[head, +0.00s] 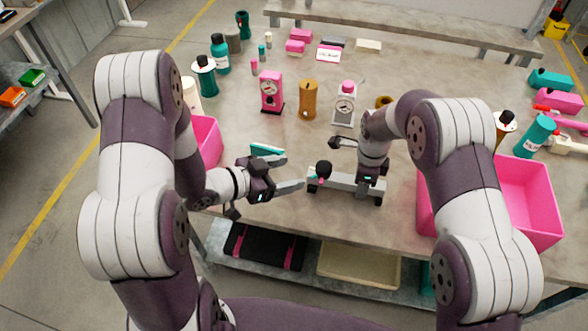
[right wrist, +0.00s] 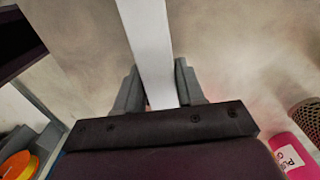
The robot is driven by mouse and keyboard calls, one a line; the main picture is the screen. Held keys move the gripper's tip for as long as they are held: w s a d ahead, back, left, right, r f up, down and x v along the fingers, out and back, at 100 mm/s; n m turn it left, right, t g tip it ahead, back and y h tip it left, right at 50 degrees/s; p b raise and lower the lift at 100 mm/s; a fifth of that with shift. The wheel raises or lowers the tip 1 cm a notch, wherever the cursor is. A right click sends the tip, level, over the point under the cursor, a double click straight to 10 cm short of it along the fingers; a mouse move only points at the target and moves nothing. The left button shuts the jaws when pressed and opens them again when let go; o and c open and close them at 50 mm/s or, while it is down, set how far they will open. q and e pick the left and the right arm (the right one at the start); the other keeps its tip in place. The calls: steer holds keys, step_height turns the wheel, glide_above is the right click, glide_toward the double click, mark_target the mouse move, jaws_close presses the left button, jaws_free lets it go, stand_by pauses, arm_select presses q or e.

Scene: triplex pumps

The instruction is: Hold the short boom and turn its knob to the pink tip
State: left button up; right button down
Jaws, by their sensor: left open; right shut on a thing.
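The short boom is a pale grey bar (head: 341,182) near the table's front edge. My right gripper (head: 369,188) is shut on it from above; in the right wrist view the bar (right wrist: 147,40) runs between the two fingers of my right gripper (right wrist: 158,88). A black round knob (head: 324,167) stands at the bar's left end. Small pink and teal spots show just below the knob, too small to read its setting. My left gripper (head: 295,171) is open, its fingers pointing right toward the knob, close to it. I cannot tell whether they touch.
A pink bin (head: 535,205) stands at right, and another (head: 207,140) is partly behind my left arm. A pink scale-like device (head: 270,90), a brown cylinder (head: 308,98) and a white device (head: 345,105) stand behind the boom. A shelf with trays lies below the table's front edge.

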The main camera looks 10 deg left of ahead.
steer(key=c, duration=0.6)
jaws_free()
